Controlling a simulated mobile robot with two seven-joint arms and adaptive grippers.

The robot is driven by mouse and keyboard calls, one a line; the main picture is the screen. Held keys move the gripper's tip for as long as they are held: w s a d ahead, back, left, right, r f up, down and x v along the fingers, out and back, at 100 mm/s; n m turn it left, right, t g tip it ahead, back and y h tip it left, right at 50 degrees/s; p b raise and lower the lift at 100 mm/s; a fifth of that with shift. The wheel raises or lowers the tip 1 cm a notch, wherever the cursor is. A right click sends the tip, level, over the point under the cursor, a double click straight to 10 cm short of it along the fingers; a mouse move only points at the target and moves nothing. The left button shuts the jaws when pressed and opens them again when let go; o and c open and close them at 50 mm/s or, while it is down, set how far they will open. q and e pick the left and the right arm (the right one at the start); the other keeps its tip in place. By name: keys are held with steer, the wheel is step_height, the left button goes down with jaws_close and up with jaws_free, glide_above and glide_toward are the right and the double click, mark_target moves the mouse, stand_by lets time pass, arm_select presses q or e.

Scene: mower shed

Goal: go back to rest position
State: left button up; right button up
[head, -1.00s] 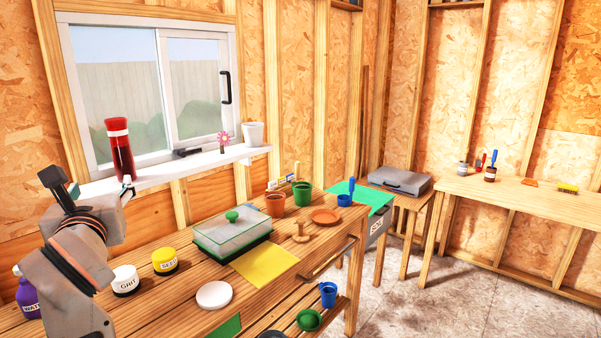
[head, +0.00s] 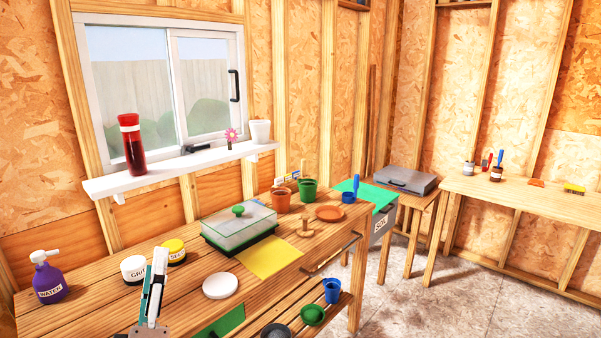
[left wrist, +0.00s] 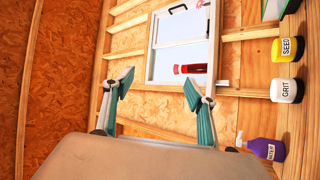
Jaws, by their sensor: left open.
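My left gripper (head: 153,290) shows at the lower left of the head view, above the front part of the potting bench (head: 185,300). In the left wrist view its two teal-lined fingers (left wrist: 157,90) stand wide apart with nothing between them. It is open and empty. The red bottle (head: 132,145) stands upright on the white window shelf (head: 165,172), apart from the gripper. It also shows in the left wrist view (left wrist: 190,69). My right gripper is in neither view.
A purple water bottle (head: 50,280), a grit jar (head: 134,268), a seed jar (head: 174,251) and a white disc (head: 220,286) are near the gripper. A clear-lidded tray (head: 236,230) and yellow sheet (head: 270,257) lie farther right. Open floor (head: 410,305) lies at right.

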arm_select(q)
steer(key=s+d+f+m+g+h, duration=0.2)
steer(key=d+f+m+h, duration=0.15)
steer(key=f, duration=0.35)
steer(key=s+d+f+m+g+h, duration=0.1)
steer(key=d+f+m+g+h, duration=0.15)
steer(key=f+m, duration=0.4)
steer(key=s+d+f+m+g+h, duration=0.2)
steer(key=d+f+m, duration=0.1)
steer(key=f, duration=0.6)
steer(key=s+f+m+g, duration=0.3)
steer(key=s+f, duration=0.3)
steer(key=f, duration=0.3)
steer(key=s+f+m+g, duration=0.3)
steer(key=s+f, duration=0.4)
steer(key=f, duration=0.3)
steer(key=shift+f+y, duration=0.2)
steer(key=shift+y, duration=0.1)
